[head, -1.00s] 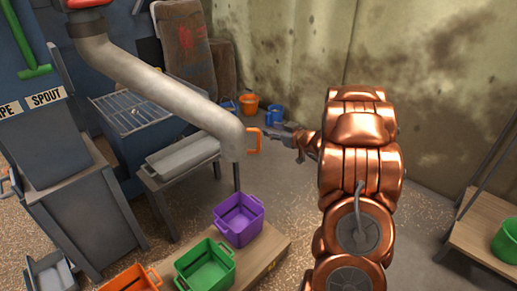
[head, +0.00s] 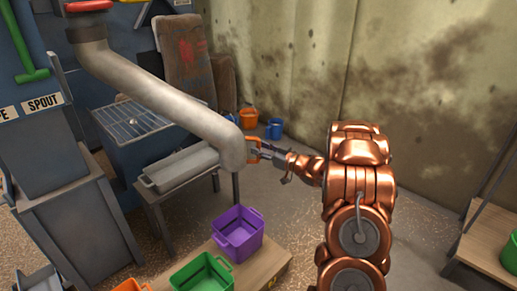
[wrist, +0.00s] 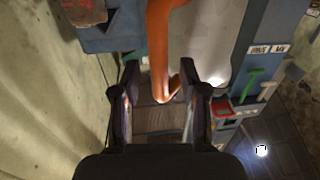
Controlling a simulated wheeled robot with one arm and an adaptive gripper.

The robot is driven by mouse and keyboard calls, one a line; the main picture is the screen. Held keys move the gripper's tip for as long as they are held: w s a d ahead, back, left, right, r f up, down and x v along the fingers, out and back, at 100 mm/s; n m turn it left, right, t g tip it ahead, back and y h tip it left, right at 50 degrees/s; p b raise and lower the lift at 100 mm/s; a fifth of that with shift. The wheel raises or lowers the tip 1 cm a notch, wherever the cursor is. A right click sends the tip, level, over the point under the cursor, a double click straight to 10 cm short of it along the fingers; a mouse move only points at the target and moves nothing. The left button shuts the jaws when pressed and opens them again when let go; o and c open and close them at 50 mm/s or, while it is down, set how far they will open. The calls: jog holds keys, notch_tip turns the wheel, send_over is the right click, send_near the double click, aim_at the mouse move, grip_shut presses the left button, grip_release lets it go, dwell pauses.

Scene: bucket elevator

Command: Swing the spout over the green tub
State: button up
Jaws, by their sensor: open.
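The spout (head: 165,90) is a long grey pipe, running from a red collar at the upper left down to a bent end above and just behind the purple tub (head: 238,236). An orange handle (head: 252,149) sticks out from the right of that end. My gripper (head: 264,151) is at the handle, its jaws open. In the wrist view, the orange handle (wrist: 161,60) lies between the open fingers of my gripper (wrist: 160,80), with gaps visible on both sides. The green tub (head: 203,274) stands in front and left of the purple one, partly cut off by the lower edge.
An orange tub (head: 131,286) shows at the bottom edge. The tubs stand on a low wooden platform (head: 262,268). A grey trough (head: 180,168) on a stand is behind the spout's end. A wooden bench (head: 487,250) is at right. Small buckets (head: 248,118) stand by the wall.

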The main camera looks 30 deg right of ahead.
jog(key=shift+w+a, duration=0.25)
jog(key=shift+w, duration=0.4)
jog(key=shift+c, duration=0.2)
grip_shut()
